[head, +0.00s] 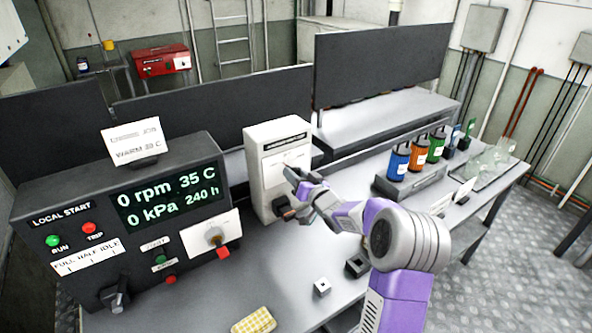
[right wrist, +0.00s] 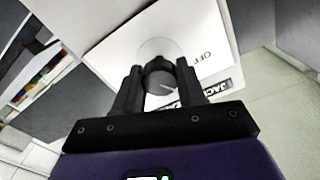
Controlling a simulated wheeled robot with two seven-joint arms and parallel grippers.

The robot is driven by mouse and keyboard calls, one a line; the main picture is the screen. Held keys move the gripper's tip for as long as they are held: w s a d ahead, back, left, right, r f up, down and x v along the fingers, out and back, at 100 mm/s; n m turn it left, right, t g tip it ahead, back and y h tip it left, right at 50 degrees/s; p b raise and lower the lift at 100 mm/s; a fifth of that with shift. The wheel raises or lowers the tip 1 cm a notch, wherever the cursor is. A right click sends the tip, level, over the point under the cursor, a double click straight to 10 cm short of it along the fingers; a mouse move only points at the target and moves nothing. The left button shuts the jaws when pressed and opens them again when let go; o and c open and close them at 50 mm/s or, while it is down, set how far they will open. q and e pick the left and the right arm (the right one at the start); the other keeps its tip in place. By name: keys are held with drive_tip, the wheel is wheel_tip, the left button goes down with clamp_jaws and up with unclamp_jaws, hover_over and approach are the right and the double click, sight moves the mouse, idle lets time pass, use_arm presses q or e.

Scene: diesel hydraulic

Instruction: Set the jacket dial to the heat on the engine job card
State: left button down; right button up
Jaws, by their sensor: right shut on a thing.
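The engine job card (head: 134,142) stands on top of the dark control console; its lower line appears to read "WARM 33 C". The white jacket box (head: 266,150) stands right of the console. In the right wrist view the black jacket dial (right wrist: 160,78) sits on a white plate (right wrist: 205,30) marked "OFF", with part of a "JACKET" label below. My right gripper (head: 288,192) is at the box's front, shut on the dial with a finger on each side. A pale pointer line shows on the dial. In the head view the hand hides the dial. My left gripper is out of view.
The console display (head: 168,194) shows 0 rpm, 35 C, 0 kPa and 240 h. A yellow checked cloth (head: 254,321) and small blocks lie on the bench in front. Several coloured bottles (head: 417,152) stand in a rack at the right.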

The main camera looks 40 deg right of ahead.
drive_tip(key=m+p, duration=0.2)
drive_tip(key=m, duration=0.2)
drive_tip(key=shift+m+p, duration=0.9)
drive_tip(key=shift+m, duration=0.5)
drive_tip(key=shift+f, duration=0.1)
drive_tip(key=o, duration=1.1)
drive_tip(key=shift+c, duration=0.2)
drive_tip(key=shift+s, duration=0.1)
